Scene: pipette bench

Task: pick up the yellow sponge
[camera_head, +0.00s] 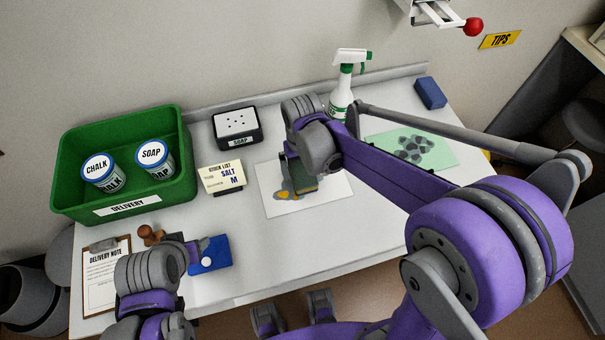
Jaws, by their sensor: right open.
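My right gripper (297,183) is open above the white sheet (325,196), pointing down, with my purple arm reaching in from the right. A small yellow-orange patch (288,196) shows on the sheet beside its fingertips; I cannot tell whether it is a stain or part of a sponge. A dark olive face shows at the gripper, and what it belongs to is unclear. Another bit of yellow (486,155) shows at the table's right edge, mostly hidden behind my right arm. My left gripper (192,247) is low at the front left, near a blue object (210,256); its jaws are unclear.
A green delivery bin (187,180) holds two jars. A soap dish (237,127), stock card (221,177) and spray bottle (342,92) stand behind. A blue block (430,93) and a spotted green sheet (440,155) are at right. The table's front middle is clear.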

